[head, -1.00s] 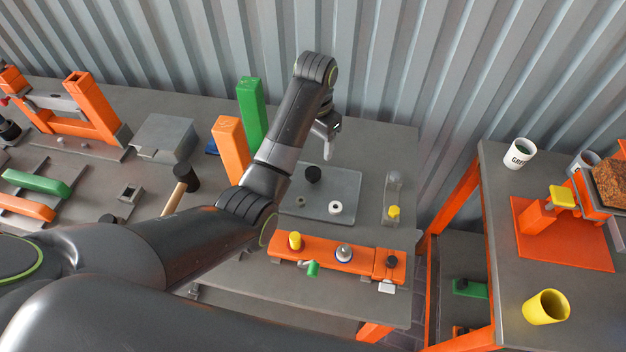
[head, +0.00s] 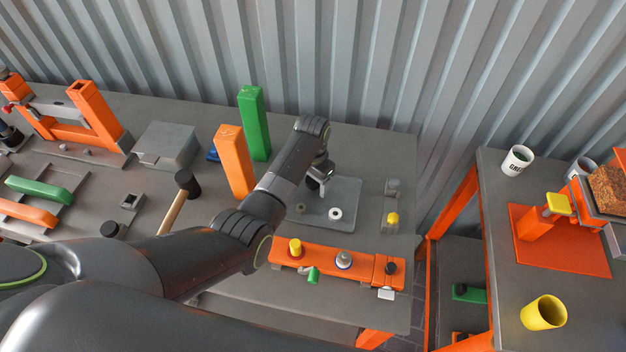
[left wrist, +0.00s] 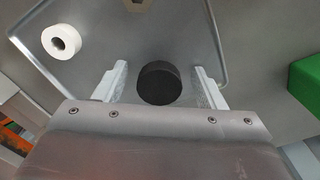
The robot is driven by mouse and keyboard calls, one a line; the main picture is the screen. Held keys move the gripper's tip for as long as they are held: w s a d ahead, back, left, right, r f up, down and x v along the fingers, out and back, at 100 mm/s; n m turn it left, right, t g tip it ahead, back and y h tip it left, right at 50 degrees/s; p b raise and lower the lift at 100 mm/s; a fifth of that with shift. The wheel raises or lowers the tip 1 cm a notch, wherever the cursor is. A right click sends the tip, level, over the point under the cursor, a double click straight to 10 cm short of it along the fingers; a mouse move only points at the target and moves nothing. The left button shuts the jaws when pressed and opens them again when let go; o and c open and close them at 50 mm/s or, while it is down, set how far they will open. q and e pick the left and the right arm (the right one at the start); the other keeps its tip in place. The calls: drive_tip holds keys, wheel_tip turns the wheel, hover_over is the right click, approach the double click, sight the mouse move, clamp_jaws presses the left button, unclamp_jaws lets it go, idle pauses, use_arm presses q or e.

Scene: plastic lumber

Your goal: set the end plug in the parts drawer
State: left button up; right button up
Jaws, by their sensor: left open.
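The end plug appears to be the short black cylinder (left wrist: 158,83) in the left wrist view, on the grey tray (left wrist: 190,30). My left gripper (left wrist: 160,86) is open, with one pale finger on each side of the plug; I cannot tell whether they touch it. In the head view my left gripper (head: 322,184) is low over the tray (head: 345,190), and the plug is hidden behind it. A grey box (head: 172,142) with a front lip, left of the orange and green posts, looks like the parts drawer. My right gripper is not in view.
A white ring (head: 335,213) lies on the tray. An orange post (head: 234,160) and a green post (head: 252,122) stand between the tray and the grey box. An orange rack (head: 335,262) with several small parts is in front. A mallet (head: 182,196) lies left.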

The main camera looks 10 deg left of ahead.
use_arm(q)
drive_tip(key=shift+f, duration=0.1)
drive_tip(key=c, duration=1.1)
